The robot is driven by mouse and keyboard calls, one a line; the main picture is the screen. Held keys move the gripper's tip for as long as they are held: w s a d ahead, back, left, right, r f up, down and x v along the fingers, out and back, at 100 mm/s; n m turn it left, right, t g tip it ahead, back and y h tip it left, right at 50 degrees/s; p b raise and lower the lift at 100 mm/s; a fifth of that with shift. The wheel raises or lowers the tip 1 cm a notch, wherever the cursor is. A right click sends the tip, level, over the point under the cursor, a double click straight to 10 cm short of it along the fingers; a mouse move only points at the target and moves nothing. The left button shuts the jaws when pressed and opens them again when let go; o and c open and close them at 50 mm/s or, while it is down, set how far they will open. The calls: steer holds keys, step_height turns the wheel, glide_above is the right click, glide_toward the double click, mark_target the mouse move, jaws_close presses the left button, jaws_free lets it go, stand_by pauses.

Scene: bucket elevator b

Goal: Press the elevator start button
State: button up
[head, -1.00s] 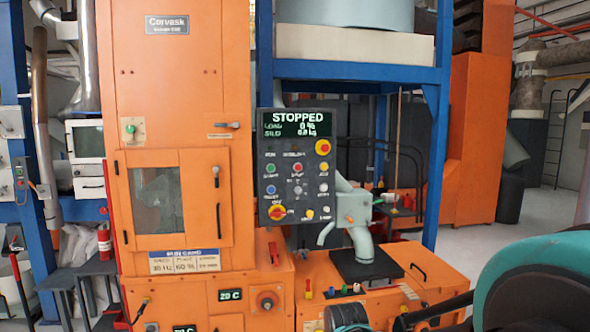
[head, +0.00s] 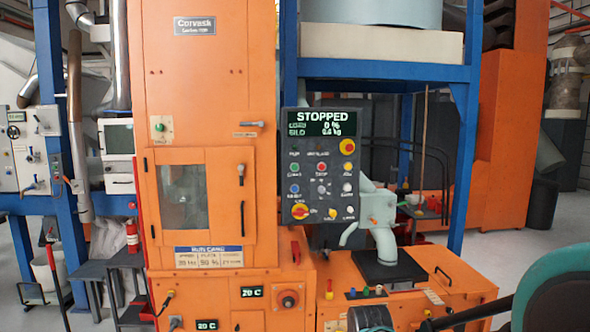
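The dark control panel (head: 319,205) stands upright at mid-picture in the head view, right of the tall orange elevator housing (head: 205,90). Its display (head: 319,123) reads STOPPED, with 0 % and 0.0 kg lines below. A green button (head: 294,167) is at the panel's left, with a small label that looks like START but is blurred. A red button (head: 322,168) is beside it, and a blue button (head: 294,189) is below. My teal and black arm shows at lower right, away from the panel; my gripper's fingers are not visible.
A low orange cabinet (head: 445,290) with a black hatch (head: 388,268) juts out below the panel. A blue frame post (head: 465,160) stands to the right. A grey side table (head: 92,272) and red extinguisher (head: 132,235) are at left. Open floor shows at far right.

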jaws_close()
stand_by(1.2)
